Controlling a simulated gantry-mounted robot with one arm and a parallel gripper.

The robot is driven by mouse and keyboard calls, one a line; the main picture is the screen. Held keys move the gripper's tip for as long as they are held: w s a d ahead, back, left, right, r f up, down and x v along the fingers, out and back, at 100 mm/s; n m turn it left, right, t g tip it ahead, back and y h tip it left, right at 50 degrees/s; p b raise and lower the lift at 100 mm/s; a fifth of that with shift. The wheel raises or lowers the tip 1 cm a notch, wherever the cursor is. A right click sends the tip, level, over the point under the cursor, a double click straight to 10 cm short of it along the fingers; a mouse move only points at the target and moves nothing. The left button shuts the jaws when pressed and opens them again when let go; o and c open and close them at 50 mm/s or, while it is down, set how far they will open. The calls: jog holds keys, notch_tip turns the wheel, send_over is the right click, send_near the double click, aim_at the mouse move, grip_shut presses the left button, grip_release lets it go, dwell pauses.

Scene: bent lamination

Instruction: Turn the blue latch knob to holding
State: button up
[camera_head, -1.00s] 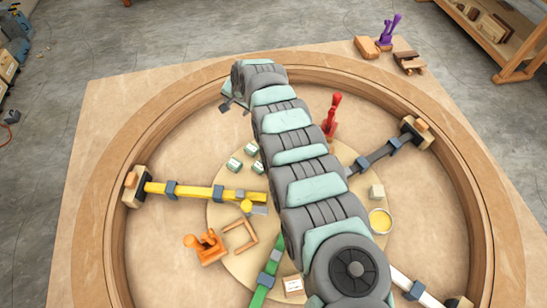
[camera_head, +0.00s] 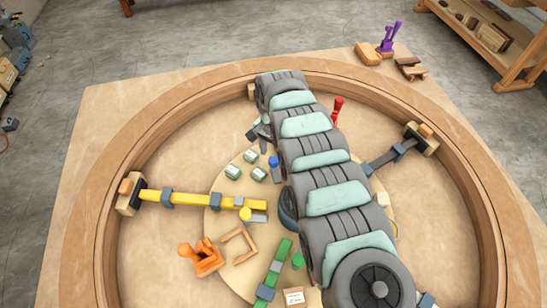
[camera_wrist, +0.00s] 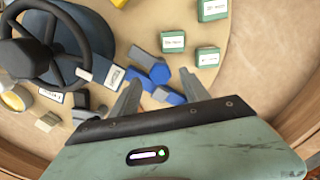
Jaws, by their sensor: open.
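The blue latch knob (camera_head: 273,161) shows in the head view as a small round blue cap with a grey plate beside it, on the round centre board, just left of my arm. In the wrist view a blue knob-like piece (camera_wrist: 160,73) at the end of a grey bar lies between and beyond my fingertips. My gripper (camera_wrist: 159,80) is open, its two fingers apart with nothing held. In the head view my gripper (camera_head: 260,135) is just behind the knob, partly hidden by my arm. I cannot tell whether a finger touches the knob.
Several green-and-white boxes (camera_head: 251,156) lie left of the knob. A yellow bar (camera_head: 200,200) with a yellow knob (camera_head: 246,214) extends left. A dark handwheel (camera_wrist: 40,50) on a blue base stands left in the wrist view. A curved wooden rim (camera_head: 105,230) encloses the area.

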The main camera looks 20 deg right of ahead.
aim_at(275, 169)
jog(key=shift+f, duration=1.45)
jog(key=shift+c, duration=0.4)
grip_shut()
